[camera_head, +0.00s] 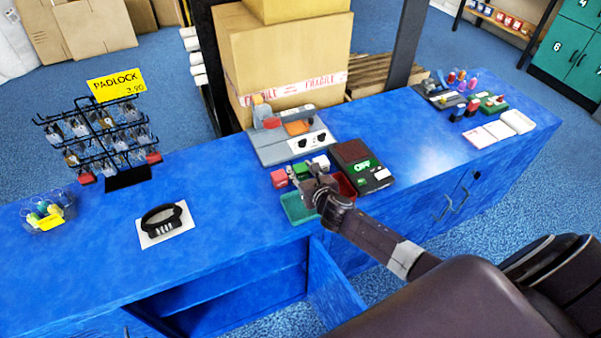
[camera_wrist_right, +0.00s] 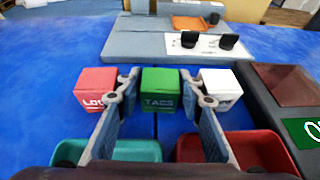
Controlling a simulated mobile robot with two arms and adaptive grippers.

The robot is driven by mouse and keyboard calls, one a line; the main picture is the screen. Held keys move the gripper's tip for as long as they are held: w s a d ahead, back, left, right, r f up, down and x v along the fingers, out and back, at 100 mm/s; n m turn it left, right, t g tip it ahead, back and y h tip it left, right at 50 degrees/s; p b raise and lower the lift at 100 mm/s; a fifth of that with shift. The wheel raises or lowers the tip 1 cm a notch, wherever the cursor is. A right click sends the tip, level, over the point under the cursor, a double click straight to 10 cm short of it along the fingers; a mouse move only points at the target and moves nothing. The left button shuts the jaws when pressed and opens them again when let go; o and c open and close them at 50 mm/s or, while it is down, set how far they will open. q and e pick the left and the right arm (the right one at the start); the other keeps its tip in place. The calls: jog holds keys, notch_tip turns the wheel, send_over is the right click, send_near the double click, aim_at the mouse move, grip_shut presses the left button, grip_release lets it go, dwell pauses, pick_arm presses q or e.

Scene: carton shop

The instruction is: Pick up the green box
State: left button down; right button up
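The green box (camera_wrist_right: 161,90) stands on the blue counter in the right wrist view, marked "TAGS". It also shows small in the head view (camera_head: 301,170). My right gripper (camera_wrist_right: 165,82) is open, its two fingers apart on either side of the green box's near part, with gaps showing between fingers and box. In the head view my right gripper (camera_head: 313,185) is just in front of the boxes. A red box (camera_wrist_right: 97,89) stands to the left of the green one and a white box (camera_wrist_right: 219,89) to the right. My left gripper does not show.
A green tray (camera_wrist_right: 135,151) and a red tray (camera_wrist_right: 262,150) lie in front of the boxes. A grey device (camera_head: 287,133) stands behind them, and a dark card terminal (camera_head: 360,167) to the right.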

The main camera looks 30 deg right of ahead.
jog(key=c, duration=0.8)
